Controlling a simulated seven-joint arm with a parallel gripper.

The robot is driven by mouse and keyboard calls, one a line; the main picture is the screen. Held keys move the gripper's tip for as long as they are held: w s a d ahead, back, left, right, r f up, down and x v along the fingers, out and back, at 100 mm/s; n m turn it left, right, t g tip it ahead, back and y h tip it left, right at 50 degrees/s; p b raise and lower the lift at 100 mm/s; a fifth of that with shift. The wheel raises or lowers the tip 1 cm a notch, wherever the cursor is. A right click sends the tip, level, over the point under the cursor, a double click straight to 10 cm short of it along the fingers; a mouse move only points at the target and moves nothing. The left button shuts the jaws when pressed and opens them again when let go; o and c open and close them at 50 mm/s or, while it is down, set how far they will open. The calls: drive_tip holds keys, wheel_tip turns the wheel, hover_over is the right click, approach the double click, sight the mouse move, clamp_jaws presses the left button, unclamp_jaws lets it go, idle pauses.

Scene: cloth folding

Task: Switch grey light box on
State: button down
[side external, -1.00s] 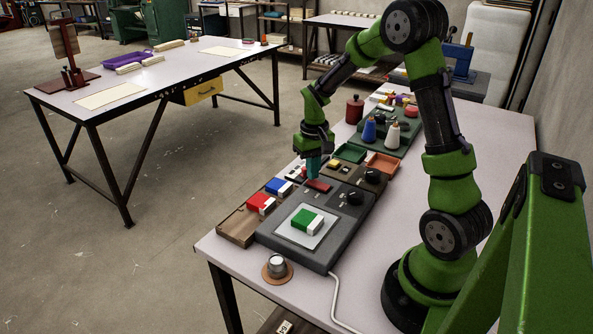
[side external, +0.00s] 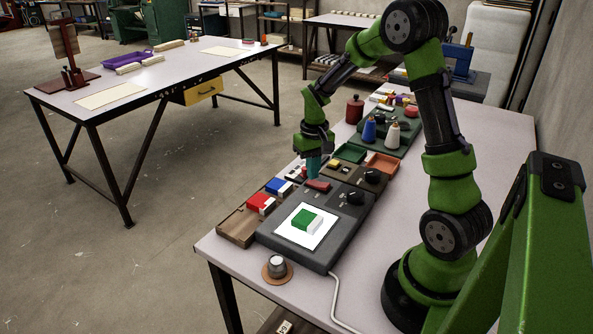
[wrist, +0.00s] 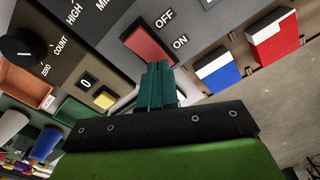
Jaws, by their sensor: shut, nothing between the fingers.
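The grey light box (side external: 265,238) lies on the near part of the white table. Its square panel (side external: 322,237) is bright white, with a green and white block (side external: 305,220) on it. Its red rocker switch (side external: 318,185) is at the far end of its top; in the wrist view the red switch (wrist: 148,45) sits beside the words OFF and ON. My gripper (side external: 314,172) is shut and empty, with teal fingertips just by the switch. In the wrist view the fingertips (wrist: 157,70) are at the switch's ON end; I cannot tell whether they touch it.
A brown tray (side external: 236,226) with red and blue blocks is left of the box. A brown unit with a dial (side external: 373,177), a green tray (side external: 350,153) and an orange tray (side external: 383,163) stand beyond. A metal cup (side external: 277,266) is near the front edge.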

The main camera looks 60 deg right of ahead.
sight(313, 182)
drive_tip(key=shift+r, duration=2.95)
drive_tip(key=shift+s+a+f, duration=0.1)
drive_tip(key=shift+f, duration=0.1)
drive_tip(key=s+a+r+t, duration=0.2)
drive_tip(key=s+a+r, duration=0.2)
drive_tip(key=a, duration=0.2)
drive_tip(key=s+a+r+n+t+y, duration=0.1)
drive_tip(key=s+a+r+t, duration=0.1)
drive_tip(key=s+a+r, duration=0.2)
drive_tip(key=s+a+r+n+t+y, duration=0.1)
drive_tip(key=s+a+r+t, duration=0.2)
drive_tip(key=a, duration=0.7)
drive_tip(key=shift+v, duration=1)
drive_tip(key=c, duration=1.8)
unclamp_jaws()
drive_tip(key=shift+w+a+r, duration=0.1)
drive_tip(key=shift+a, duration=0.1)
